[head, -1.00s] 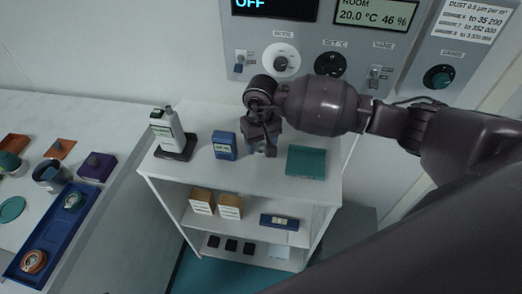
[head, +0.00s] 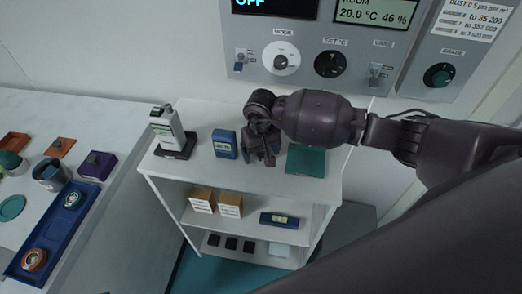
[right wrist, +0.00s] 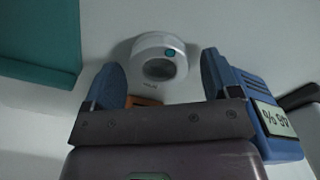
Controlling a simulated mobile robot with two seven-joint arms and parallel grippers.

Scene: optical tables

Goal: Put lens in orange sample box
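In the right wrist view, a white round mount with a dark centre and a teal dot (right wrist: 158,58), which looks like the lens, lies on the white surface. My right gripper (right wrist: 160,82) is open, its two blue fingers apart with the mount ahead between them. No firm contact shows. In the head view, my right gripper (head: 261,158) is low over the shelf unit's top and hides the mount. On the left table, an orange square piece (head: 60,148) and another orange piece (head: 15,142) show; I cannot tell which is the orange sample box. My left gripper is out of view.
A blue box with a display (head: 224,143) stands close left of my right gripper. A teal flat block (head: 306,160) lies close right. A white bottle-like device (head: 172,130) stands farther left. The left table holds a blue tray (head: 50,232) and a purple block (head: 97,165).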

